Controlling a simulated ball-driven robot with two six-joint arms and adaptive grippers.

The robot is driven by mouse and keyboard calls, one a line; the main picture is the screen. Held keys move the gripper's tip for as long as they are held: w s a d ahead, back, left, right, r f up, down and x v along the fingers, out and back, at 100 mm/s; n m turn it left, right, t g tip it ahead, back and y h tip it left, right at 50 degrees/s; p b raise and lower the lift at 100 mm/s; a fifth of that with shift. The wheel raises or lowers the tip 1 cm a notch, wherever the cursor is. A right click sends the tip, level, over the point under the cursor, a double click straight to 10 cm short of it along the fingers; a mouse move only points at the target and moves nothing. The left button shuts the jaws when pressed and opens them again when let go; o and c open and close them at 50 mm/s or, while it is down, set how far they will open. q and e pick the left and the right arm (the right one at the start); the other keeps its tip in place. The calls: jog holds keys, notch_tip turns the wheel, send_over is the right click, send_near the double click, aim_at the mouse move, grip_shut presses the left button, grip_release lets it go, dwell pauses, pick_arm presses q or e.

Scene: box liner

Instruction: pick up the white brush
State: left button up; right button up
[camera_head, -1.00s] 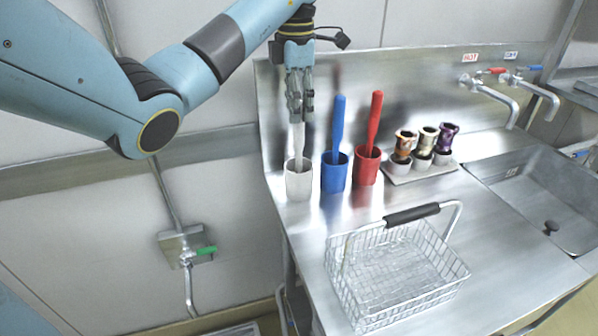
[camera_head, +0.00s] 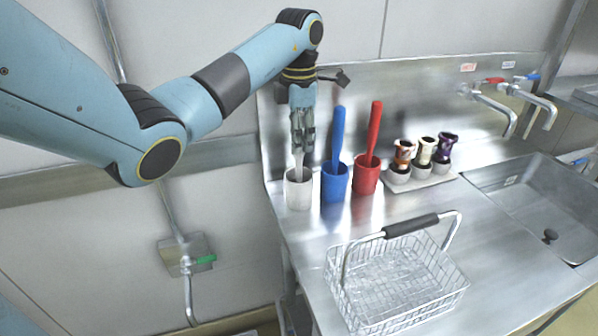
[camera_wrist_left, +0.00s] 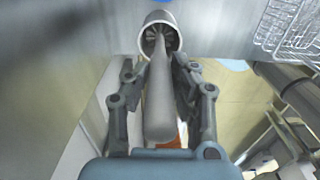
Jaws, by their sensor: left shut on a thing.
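The white brush (camera_head: 299,163) stands upright in the white cup (camera_head: 298,190) at the left end of the steel counter. My left gripper (camera_head: 300,148) points down over the cup and is shut on the brush handle, hiding its upper part. In the left wrist view the handle (camera_wrist_left: 158,95) runs between the two fingers of the left gripper (camera_wrist_left: 160,85), with its far end inside the round mouth of the white cup (camera_wrist_left: 158,30). My right gripper is not in view.
A blue cup with a blue brush (camera_head: 338,135) and a red cup with a red brush (camera_head: 373,135) stand close to the right. A wire basket (camera_head: 395,280) is in front. Several small vases (camera_head: 425,152) and a sink (camera_head: 545,205) are further right.

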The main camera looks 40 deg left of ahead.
pick_arm(q)
grip_shut()
jog(key=shift+r, duration=0.1)
jog(key=shift+r, duration=0.3)
notch_tip(320, 180, up, 3)
jog(key=shift+w+r+b, duration=0.1)
jog(key=shift+b, duration=0.35)
notch_tip(320, 180, up, 5)
jog(key=p, duration=0.4)
jog(key=shift+r+p, duration=0.55)
jog(key=shift+r, duration=0.05)
jog(key=shift+f, duration=0.1)
